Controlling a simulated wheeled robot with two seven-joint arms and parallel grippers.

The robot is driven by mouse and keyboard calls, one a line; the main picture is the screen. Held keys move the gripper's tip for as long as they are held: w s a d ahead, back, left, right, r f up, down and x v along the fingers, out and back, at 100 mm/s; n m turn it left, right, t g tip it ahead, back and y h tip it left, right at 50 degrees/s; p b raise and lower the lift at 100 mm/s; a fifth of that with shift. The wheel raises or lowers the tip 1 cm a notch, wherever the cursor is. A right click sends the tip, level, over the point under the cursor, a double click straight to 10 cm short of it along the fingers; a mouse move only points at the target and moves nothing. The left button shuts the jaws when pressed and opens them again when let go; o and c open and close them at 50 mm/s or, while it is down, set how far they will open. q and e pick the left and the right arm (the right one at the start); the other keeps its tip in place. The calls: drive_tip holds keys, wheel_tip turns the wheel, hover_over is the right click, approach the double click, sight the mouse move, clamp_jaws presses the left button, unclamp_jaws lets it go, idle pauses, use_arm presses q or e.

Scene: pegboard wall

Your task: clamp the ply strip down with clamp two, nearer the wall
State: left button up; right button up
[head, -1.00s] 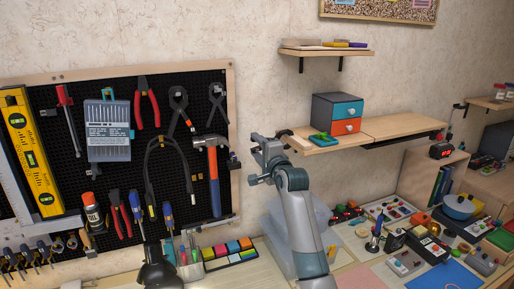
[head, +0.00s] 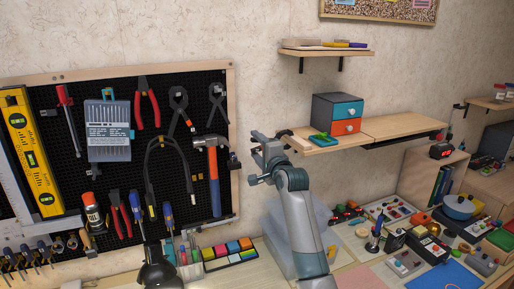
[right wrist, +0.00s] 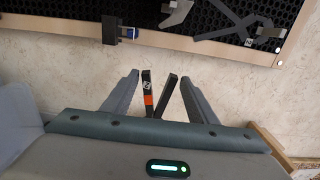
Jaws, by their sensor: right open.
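My right gripper (head: 262,154) is raised between the pegboard and the left end of the wooden shelf (head: 376,134). In the right wrist view its two fingers (right wrist: 158,97) are apart. A black V-shaped thing with an orange mark (right wrist: 148,94), possibly a spring clamp, shows between them; I cannot tell whether the fingers touch it. I cannot make out the ply strip for certain. My left gripper is not in view.
The pegboard (head: 105,185) with hanging tools fills the left; its wooden frame also shows in the right wrist view (right wrist: 190,43). A drawer box (head: 337,114) and a green item (head: 319,138) stand on the shelf. The bench below right is crowded. Bare wall lies above my gripper.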

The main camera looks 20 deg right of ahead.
drive_tip(key=shift+o, duration=0.2)
drive_tip(key=o, duration=0.5)
drive_tip(key=shift+s, duration=0.1)
drive_tip(key=shift+s+f+b, duration=0.1)
drive_tip(key=shift+s+b, duration=0.3)
drive_tip(key=shift+s, duration=0.45)
drive_tip(key=s+b, duration=0.1)
drive_tip(key=s, duration=0.4)
drive_tip(key=s+b, duration=0.2)
drive_tip(key=s, duration=0.3)
drive_tip(key=s+b, duration=0.1)
drive_tip(key=s, duration=0.4)
drive_tip(key=shift+s+d, duration=0.25)
drive_tip(key=shift+d, duration=0.05)
